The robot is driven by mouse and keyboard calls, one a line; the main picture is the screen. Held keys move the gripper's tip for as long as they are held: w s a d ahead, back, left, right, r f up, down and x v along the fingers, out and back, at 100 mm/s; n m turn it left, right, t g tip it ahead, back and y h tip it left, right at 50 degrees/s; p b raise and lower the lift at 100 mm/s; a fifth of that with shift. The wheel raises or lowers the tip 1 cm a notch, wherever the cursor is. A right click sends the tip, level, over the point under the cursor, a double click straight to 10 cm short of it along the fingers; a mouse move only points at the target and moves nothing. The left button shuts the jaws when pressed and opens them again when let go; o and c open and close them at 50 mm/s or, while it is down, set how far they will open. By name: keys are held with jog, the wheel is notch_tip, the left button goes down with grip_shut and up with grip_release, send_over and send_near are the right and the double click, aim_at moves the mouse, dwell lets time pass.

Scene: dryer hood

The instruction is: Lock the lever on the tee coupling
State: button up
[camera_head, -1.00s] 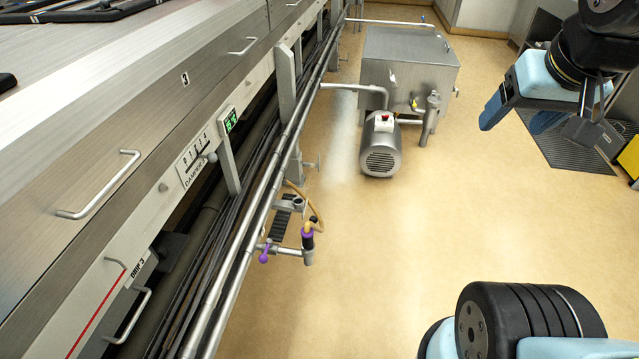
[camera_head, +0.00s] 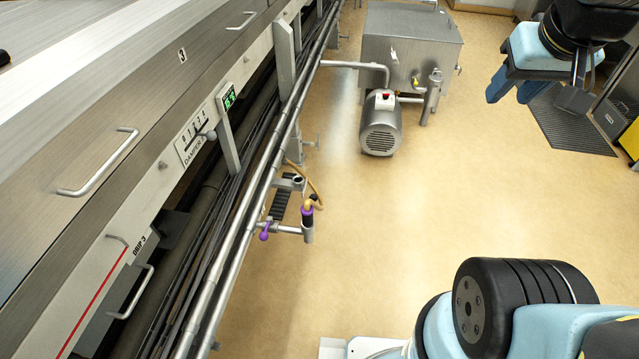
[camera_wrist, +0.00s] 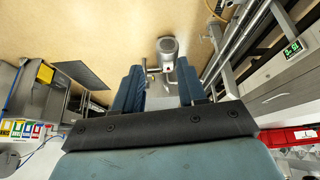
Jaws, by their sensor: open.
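The tee coupling (camera_head: 308,231) is a small metal fitting on a short branch off the pipe rail, beside the machine. A purple-ended lever (camera_head: 265,231) sticks out at its left, and a black hose end with a purple band (camera_head: 308,207) stands in its top. My gripper (camera_head: 530,92) is at the upper right in the head view, well apart from the coupling. In the wrist view its two blue fingers (camera_wrist: 160,90) are spread, with nothing between them. I cannot make out the coupling lever in the wrist view.
The long machine with its pipe rail (camera_head: 265,165) fills the left side. A steel tank (camera_head: 410,50) and a motor (camera_head: 381,125) stand at the back. A floor grate (camera_head: 570,125) lies at right. The tan floor (camera_head: 400,230) between is clear.

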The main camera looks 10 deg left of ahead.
jog(key=w+f+n, duration=0.1)
jog(key=w, duration=0.2)
jog(key=w+f+n, duration=0.1)
jog(key=w, duration=0.1)
jog(key=w+f, duration=0.1)
jog(key=w, duration=0.2)
jog(key=shift+w+a+f+n+h, duration=0.25)
jog(key=shift+w+f+n+h, duration=0.05)
jog(key=shift+f+n, duration=0.1)
grip_shut()
jog(key=w+a+f+n+y, duration=0.1)
jog(key=w+a+f+n, duration=0.3)
jog(key=w+f, duration=0.3)
jog(key=w+a+f+n, duration=0.4)
jog(key=w+f, duration=0.3)
jog(key=f, duration=0.1)
jog(key=s+a+f+n+g+y, duration=0.1)
jog(key=a+f+n+y, duration=0.1)
jog(key=a+f, duration=0.3)
jog(key=s+a+f+n+g+y, duration=0.1)
jog(key=a+f+n, duration=0.3)
jog(key=f, duration=0.9)
jog(key=s+a+f+n+g+y, duration=0.1)
jog(key=s+a+f+n+y, duration=0.1)
jog(key=a+f, duration=0.4)
notch_tip(320, 180, down, 3)
jog(key=shift+a+n+y, duration=0.3)
jog(key=shift+a+n, duration=0.1)
jog(key=shift+n, duration=0.3)
